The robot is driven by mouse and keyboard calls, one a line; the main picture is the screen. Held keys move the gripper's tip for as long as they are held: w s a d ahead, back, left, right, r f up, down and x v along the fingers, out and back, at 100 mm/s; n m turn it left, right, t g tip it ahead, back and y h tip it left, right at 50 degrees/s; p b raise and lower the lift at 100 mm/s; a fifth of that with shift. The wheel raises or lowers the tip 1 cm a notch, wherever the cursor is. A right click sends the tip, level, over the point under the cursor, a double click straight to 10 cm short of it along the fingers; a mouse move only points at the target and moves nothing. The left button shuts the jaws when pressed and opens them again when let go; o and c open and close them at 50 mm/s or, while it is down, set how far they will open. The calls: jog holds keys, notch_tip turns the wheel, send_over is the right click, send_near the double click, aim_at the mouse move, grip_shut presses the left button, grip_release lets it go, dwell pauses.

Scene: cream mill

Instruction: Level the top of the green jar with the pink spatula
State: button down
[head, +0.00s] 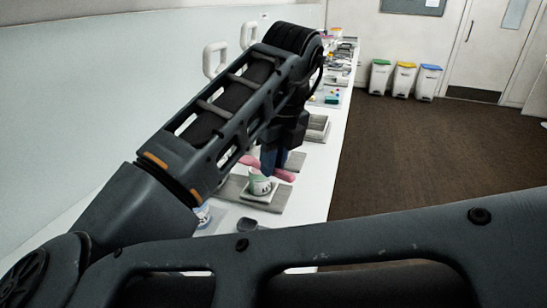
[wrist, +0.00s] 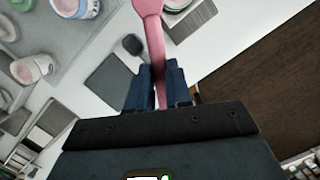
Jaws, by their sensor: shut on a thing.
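The green jar (head: 261,186), white with a green label, stands upright on a grey board on the bench in the head view. My gripper (head: 270,170) is just above it, with its dark blue fingers shut on the pink spatula (head: 285,175). The spatula lies crosswise over the jar's top, sticking out on both sides of the fingers. I cannot tell whether it touches the rim. In the wrist view the pink spatula (wrist: 152,22) runs up from between the fingers (wrist: 160,80), its broad end at the top edge. A green-rimmed round thing there may be the jar.
A white tub with blue marking (head: 203,215) and a dark scoop-like thing (head: 247,225) are nearer on the bench. Boards and small items line the bench beyond. Brown floor (head: 430,150) lies open at right, with three bins behind.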

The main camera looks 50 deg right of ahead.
aim_at(276, 167)
jog(key=shift+f+b, duration=1.2)
jog(key=shift+f, duration=0.55)
jog(key=shift+d+r, duration=0.15)
jog(key=shift+d, duration=0.05)
jog(key=shift+s+d+p, duration=0.65)
jog(key=shift+d+p, duration=0.1)
jog(key=shift+d, duration=2.6)
jog(key=shift+w+a+b, duration=0.2)
jog(key=shift+a, duration=1)
jog(key=shift+w+a+b, duration=0.25)
jog(key=shift+a, duration=1)
jog(key=shift+w+a+b, duration=0.2)
jog(key=shift+a, duration=1)
jog(key=shift+r+p, duration=2)
jog(key=shift+r, duration=0.5)
